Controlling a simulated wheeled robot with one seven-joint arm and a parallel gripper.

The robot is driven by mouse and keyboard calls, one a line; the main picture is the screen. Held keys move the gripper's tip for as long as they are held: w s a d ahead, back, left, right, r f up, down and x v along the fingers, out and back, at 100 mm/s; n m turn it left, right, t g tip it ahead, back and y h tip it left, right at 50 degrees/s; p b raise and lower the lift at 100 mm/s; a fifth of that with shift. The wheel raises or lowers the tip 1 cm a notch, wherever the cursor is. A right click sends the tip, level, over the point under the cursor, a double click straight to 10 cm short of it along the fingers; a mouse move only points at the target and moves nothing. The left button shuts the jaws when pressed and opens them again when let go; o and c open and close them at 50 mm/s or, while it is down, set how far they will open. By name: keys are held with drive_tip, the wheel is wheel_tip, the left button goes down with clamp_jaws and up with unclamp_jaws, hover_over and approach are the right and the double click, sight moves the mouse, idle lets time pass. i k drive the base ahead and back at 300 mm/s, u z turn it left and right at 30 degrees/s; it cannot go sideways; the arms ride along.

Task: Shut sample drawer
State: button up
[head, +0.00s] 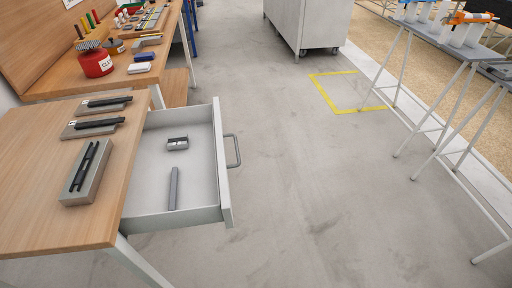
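The sample drawer (143,205) is a light grey drawer pulled well out to the right from under a wooden table top. Its front panel (222,165) carries a dark grey bar handle (236,151) on its outer face. The left part of the drawer is hidden under the table top. My gripper does not show in the head view.
The wooden table (40,190) holds several grey trays with black tools. A workbench behind it bears a red pot (96,62) and small items. Concrete floor right of the drawer is clear. A grey cabinet (310,22) on castors and thin-legged stands (440,70) are farther off.

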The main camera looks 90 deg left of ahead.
sight(203, 194)
drive_tip(key=i, duration=2.35)
drive_tip(key=u, duration=4.3)
drive_tip(key=i, duration=1)
drive_tip(key=u, duration=0.1)
